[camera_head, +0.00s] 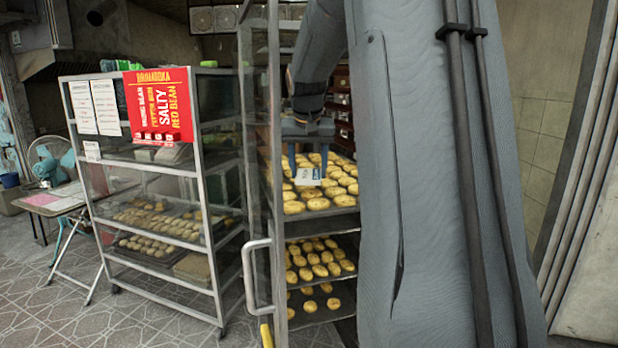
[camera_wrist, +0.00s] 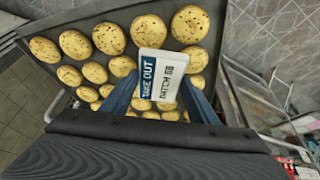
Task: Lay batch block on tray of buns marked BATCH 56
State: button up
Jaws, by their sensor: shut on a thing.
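My gripper (camera_head: 309,166) is shut on the batch block (camera_head: 306,177), a small white card-like block with a blue strip. In the wrist view the block (camera_wrist: 162,66) stands between the blue fingers of my gripper (camera_wrist: 160,88). It reads "TAKE OUT" and a batch number too blurred to be sure of. Below it is the upper tray of buns (camera_head: 338,211), a dark tray with rows of golden, speckled buns; the tray also shows in the wrist view (camera_wrist: 72,22). I cannot tell whether the block touches the buns. No batch mark on the tray is readable.
A lower tray of buns (camera_head: 345,268) sits beneath in the same rack, with more buns under it. The rack's glass door (camera_head: 256,150) with its handle stands at the left. A glass display cabinet (camera_head: 150,190) with a red sign (camera_head: 160,105) is further left.

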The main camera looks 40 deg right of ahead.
aim_at(309, 176)
jog(key=shift+f+p, duration=0.35)
jog(key=shift+f, duration=1.2)
jog(key=shift+f, duration=0.2)
jog(key=shift+f, duration=0.15)
jog(key=o, duration=1.1)
jog(key=shift+o, duration=0.2)
jog(key=shift+r, duration=0.3)
jog(key=b+v, duration=0.2)
jog(key=v, duration=1)
jog(key=shift+b, duration=0.4)
jog(key=shift+d, duration=0.1)
